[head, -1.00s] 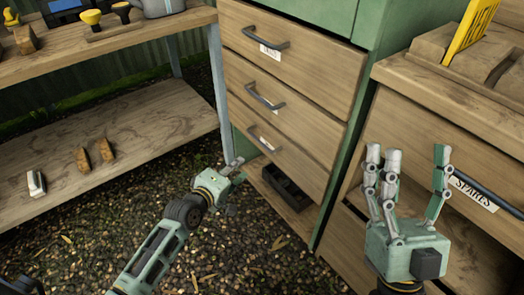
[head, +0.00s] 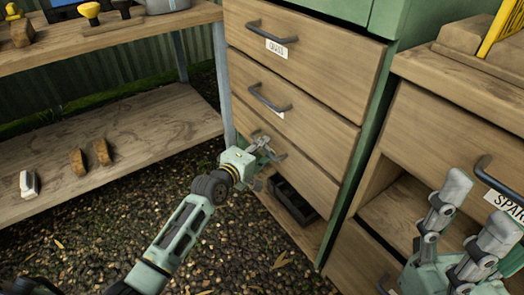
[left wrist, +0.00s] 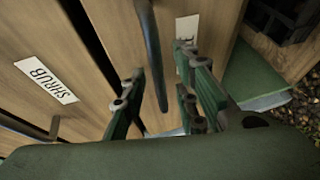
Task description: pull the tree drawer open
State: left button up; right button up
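The tree drawer (head: 307,181) is the bottom of three wooden drawers in the green cabinet; its front looks flush and shut. Its label (left wrist: 187,32) shows only partly in the left wrist view, behind a finger. My left gripper (head: 264,146) is at this drawer's dark bar handle (left wrist: 150,40). In the left wrist view my left gripper (left wrist: 160,68) has its fingers apart, one on each side of the handle, with gaps visible. My right gripper (head: 480,207) is open and empty at the lower right, away from the tree drawer.
The shrub drawer (head: 300,113), labelled in the left wrist view, is above, under another shut drawer (head: 330,55). A dark tray (head: 293,203) sits on the open shelf below. The spares drawer (head: 440,140) is at right. Gravel ground (head: 235,240) lies clear in front.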

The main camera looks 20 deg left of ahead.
pick_arm(q)
jog(key=shift+w, duration=0.15)
jog(key=shift+c, duration=0.4)
grip_shut()
